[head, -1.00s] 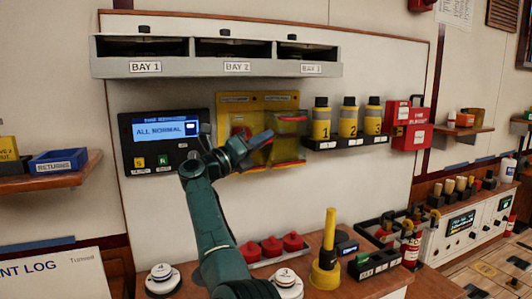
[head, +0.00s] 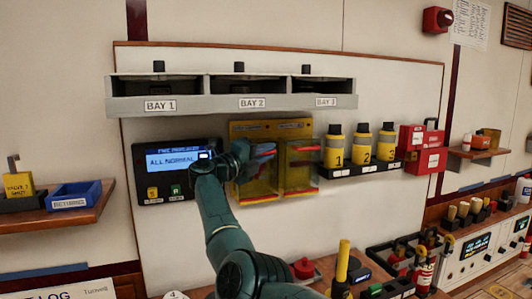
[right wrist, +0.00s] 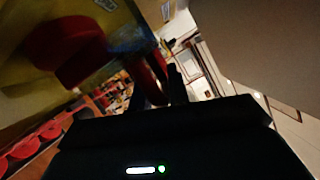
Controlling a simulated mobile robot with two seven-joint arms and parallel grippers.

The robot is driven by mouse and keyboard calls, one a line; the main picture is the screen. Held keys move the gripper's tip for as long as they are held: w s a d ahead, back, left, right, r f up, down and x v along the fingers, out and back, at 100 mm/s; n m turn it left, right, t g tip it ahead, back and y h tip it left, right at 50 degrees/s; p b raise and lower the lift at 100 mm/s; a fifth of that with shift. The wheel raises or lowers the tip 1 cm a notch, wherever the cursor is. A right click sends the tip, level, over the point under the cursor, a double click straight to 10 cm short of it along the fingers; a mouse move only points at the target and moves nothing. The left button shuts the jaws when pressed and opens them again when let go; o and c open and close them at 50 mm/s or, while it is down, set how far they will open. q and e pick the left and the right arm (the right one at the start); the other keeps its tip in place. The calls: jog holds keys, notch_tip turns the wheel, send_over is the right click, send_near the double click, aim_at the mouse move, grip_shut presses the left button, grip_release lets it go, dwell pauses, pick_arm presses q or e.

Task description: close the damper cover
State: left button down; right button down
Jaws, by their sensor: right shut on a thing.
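A yellow panel (head: 275,129) on the white wall board carries two see-through yellow covers with red edges side by side. The left cover (head: 262,188) is partly hidden by my right gripper. The right cover (head: 300,172) shows more clearly. My right gripper (head: 268,152) is shut on the red edge of the left cover, in front of the panel. In the right wrist view, a red bar (right wrist: 146,80) lies at the dark fingertips, and a thick red knob (right wrist: 68,45) is behind yellow see-through plastic. The panel's labels are too small to read. My left gripper is out of view.
A display reading ALL NORMAL (head: 160,160) is left of the panel, close to my right wrist. A grey bay shelf (head: 230,103) juts out above. Numbered yellow canisters (head: 361,148) and red boxes (head: 421,150) stand to the right.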

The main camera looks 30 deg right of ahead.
jog(key=shift+r, duration=0.2)
jog(key=c, duration=1.5)
grip_release()
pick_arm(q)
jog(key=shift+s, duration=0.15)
pick_arm(e)
jog(key=shift+s+f, duration=0.1)
jog(key=shift+f, duration=0.1)
jog(key=shift+a+f, duration=0.1)
jog(key=shift+a, duration=0.1)
pick_arm(q)
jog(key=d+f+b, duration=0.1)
jog(key=b, duration=0.3)
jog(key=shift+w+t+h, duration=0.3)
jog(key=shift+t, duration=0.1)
pick_arm(e)
jog(key=a, duration=0.4)
jog(key=s+a, duration=0.1)
jog(key=a, duration=0.3)
jog(key=a+f, duration=0.1)
jog(key=a, duration=0.3)
jog(key=shift+s+a, duration=0.25)
jog(key=shift+s, duration=0.15)
jog(key=shift+f, duration=0.15)
